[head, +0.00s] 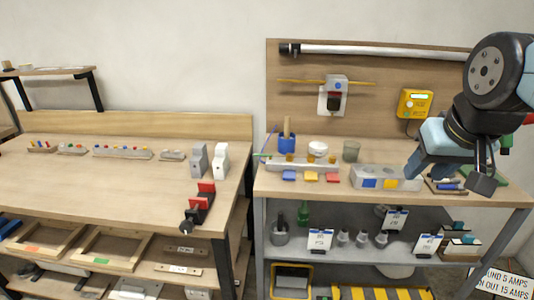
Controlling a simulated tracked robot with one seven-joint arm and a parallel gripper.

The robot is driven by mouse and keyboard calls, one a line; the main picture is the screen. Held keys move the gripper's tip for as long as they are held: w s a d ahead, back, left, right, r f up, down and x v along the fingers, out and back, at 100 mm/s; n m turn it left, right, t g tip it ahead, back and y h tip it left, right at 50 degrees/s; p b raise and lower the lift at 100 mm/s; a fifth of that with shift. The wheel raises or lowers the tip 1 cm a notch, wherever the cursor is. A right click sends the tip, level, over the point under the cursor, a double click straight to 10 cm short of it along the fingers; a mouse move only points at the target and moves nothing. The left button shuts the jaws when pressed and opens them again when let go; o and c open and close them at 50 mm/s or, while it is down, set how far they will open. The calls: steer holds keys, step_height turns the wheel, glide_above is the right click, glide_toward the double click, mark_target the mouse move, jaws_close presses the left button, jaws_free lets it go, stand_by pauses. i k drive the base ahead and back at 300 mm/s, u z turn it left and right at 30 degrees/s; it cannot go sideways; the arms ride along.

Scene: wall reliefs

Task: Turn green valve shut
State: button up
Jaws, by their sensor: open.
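I cannot clearly make out a green valve. A small green part (505,141) shows at the right, just behind my arm, mostly hidden; I cannot tell whether it belongs to the valve. My gripper (450,176) hangs over the right end of the right bench, pointing down. Its two fingers are spread apart and nothing shows between them. The arm covers the right part of the back panel.
A yellow box (414,103) and a long bar (370,50) are on the back panel (385,75).

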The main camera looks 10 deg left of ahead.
mark_target(269, 156)
steer(key=u, duration=1.2)
steer(key=i, duration=0.1)
steer(key=z, duration=3.05)
steer(key=k, duration=1.3)
steer(key=u, duration=1.8)
steer(key=i, duration=0.55)
steer(key=u, duration=0.1)
